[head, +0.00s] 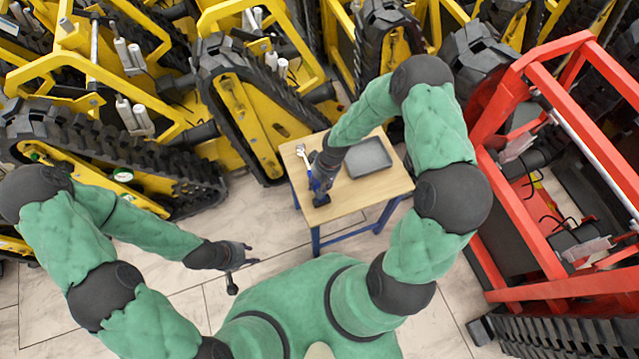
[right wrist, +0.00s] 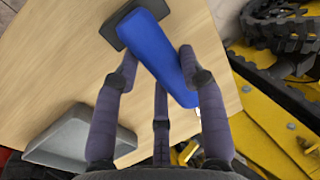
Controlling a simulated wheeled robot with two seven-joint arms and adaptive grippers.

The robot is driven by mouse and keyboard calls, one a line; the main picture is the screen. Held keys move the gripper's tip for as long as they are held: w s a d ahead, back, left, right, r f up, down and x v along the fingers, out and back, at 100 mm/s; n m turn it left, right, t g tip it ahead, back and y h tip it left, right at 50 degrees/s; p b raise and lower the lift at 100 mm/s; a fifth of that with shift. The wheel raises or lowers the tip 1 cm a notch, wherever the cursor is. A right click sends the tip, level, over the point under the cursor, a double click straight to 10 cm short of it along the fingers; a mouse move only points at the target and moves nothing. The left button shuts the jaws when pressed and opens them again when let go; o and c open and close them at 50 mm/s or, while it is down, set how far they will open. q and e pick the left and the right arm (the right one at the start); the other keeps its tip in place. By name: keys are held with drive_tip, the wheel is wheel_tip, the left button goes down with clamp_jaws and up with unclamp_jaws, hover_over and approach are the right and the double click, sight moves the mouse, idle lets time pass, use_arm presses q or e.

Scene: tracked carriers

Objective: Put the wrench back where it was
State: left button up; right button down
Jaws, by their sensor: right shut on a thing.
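The wrench (head: 303,157) has a silver head and a blue handle; in the head view it is over the left part of the small wooden table. Its blue handle also shows in the right wrist view (right wrist: 158,58), between the fingers of my right gripper (right wrist: 160,75). In the head view my right gripper (head: 321,180) is shut on the handle and partly covers it. A dark block shows at the handle's far end; I cannot tell if it is part of the wrench. My left gripper (head: 243,267) is open and empty over the floor, left of the table.
A grey tray (head: 369,157) lies on the right half of the wooden table (head: 350,200), which has blue legs. Yellow tracked carriers (head: 245,115) stand close behind and to the left. A red-framed carrier (head: 520,90) stands on the right. The table's front part is clear.

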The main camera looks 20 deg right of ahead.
drive_tip(key=shift+f, duration=0.1)
drive_tip(key=c, duration=0.7)
unclamp_jaws()
drive_tip(key=shift+s, duration=0.1)
drive_tip(key=shift+r, duration=0.35)
drive_tip(key=p+v, duration=0.5)
drive_tip(key=v, duration=0.6)
drive_tip(key=s+a+f+m+y, duration=0.1)
drive_tip(key=s+a+f, duration=0.7)
drive_tip(key=s+a, duration=0.4)
drive_tip(key=shift+s+a+f+m+y, duration=0.2)
drive_tip(key=shift+s+a+m+y, duration=0.05)
drive_tip(key=shift+m+y, duration=0.05)
